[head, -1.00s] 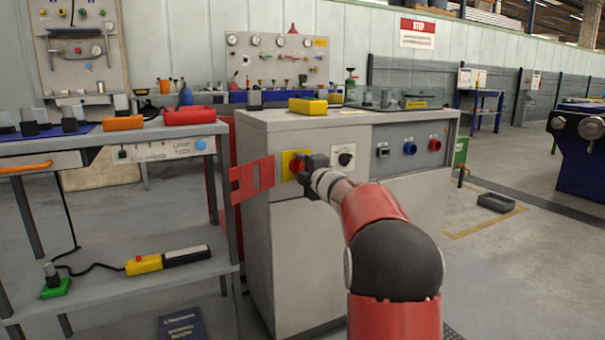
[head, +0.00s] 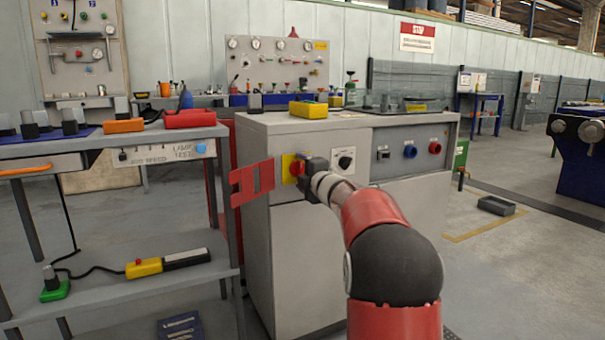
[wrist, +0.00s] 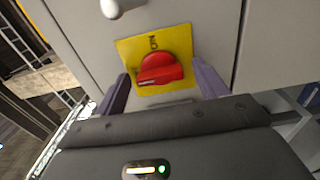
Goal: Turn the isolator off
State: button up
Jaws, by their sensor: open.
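The isolator is a red rotary knob (wrist: 160,70) on a yellow plate (wrist: 126,50), set in the front of a grey cabinet. In the head view the yellow plate (head: 286,166) shows at the cabinet's upper left, with the red knob (head: 297,168) partly hidden by my gripper (head: 306,170). My gripper (wrist: 161,76) is open, with one finger on each side of the knob. I cannot tell whether the fingers touch it.
A red slotted flap (head: 252,181) sticks out left of the plate. A black selector on a white plate (head: 344,160) is close on the right, with blue (head: 410,151) and red (head: 434,147) sockets beyond. A grey bench (head: 100,290) stands left.

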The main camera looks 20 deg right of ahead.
jog(key=s, duration=0.7)
jog(key=shift+s+d, duration=0.15)
jog(key=shift+s, duration=0.25)
jog(key=s+a+r+m+g+h+p, duration=0.1)
jog(key=s+a+r+m+h+p, duration=0.25)
jog(key=s+r+m, duration=0.2)
jog(key=s+a+f+m+g+y+p, duration=0.1)
jog(key=s+a+f+m+g+p, duration=0.1)
jog(key=s+a, duration=0.4)
jog(key=s+a+f+m+g+y+p, duration=0.1)
jog(key=s+a+f+m+g+p, duration=0.2)
jog(key=s, duration=1.3)
jog(key=s+a+f+m+g+y+p, duration=0.1)
jog(key=s+a+f+m+g+p, duration=0.1)
jog(key=s+a+f+m+g, duration=0.4)
jog(key=s+a+f+m, duration=0.2)
jog(key=s+a, duration=0.1)
jog(key=s, duration=0.2)
